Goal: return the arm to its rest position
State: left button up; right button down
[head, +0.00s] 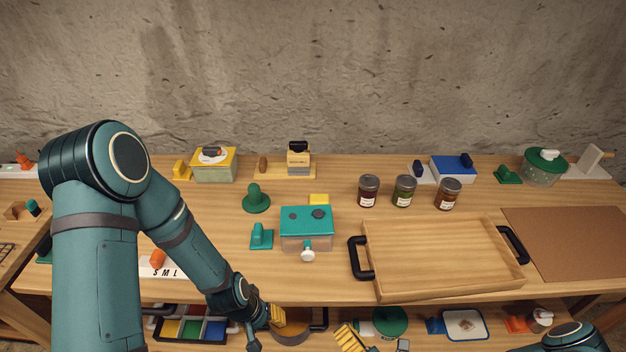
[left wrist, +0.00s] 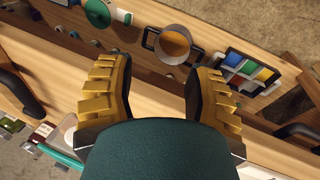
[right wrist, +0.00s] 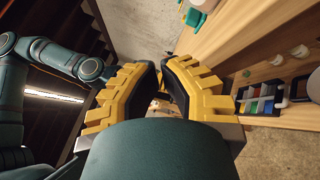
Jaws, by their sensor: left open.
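My left arm comes in from the left, bent over the bench. Its gripper (head: 266,318) hangs in front of the bench's front edge, low by the shelf underneath. In the left wrist view the left gripper (left wrist: 160,90) has its yellow fingers wide apart with nothing between them. Beyond them are a round pan-like item (left wrist: 172,45) and a colour-compartment tray (left wrist: 240,72). My right gripper (head: 352,338) shows partly at the bottom edge of the head view. In the right wrist view the right gripper's fingertips (right wrist: 162,64) are close together, and I cannot tell whether they are shut; no held object is visible.
The bench top (head: 215,260) holds a teal-lidded box (head: 306,226), a wooden tray (head: 440,255) with black handles, several jars (head: 404,190) and a brown mat (head: 570,240). The lower shelf holds the colour tray (head: 192,328) and other items close to the left gripper.

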jog(key=s+a+r+n+g+y, duration=0.1)
jog(key=s+a+n+g+y, duration=0.6)
jog(key=n+g, duration=0.65)
jog(key=s+d+f+n+g+h, duration=0.4)
jog(key=s+n+g+h, duration=0.35)
jog(key=n, duration=0.45)
jog(key=w+d+f+n+t+h, duration=0.2)
jog(key=w+d+f+n+h, duration=0.1)
jog(key=w+d+n+h, duration=0.4)
jog(key=w+r+n+t+h, duration=0.1)
jog(key=w+r+n+t, duration=0.2)
jog(key=w+n+t, duration=0.4)
pick_arm(q)
jog(key=s+d+f+h+b, duration=0.1)
jog(key=s+f+b, duration=0.2)
jog(key=f+b, duration=0.5)
jog(key=shift+s+d+f+t, duration=0.15)
jog(key=shift+s+d+t, duration=0.15)
jog(key=shift+t, duration=0.1)
pick_arm(e)
notch_tip(320, 180, down, 9)
jog(key=g, duration=0.2)
jog(key=shift+w+a+m, duration=0.3)
jog(key=shift+w+m, duration=0.05)
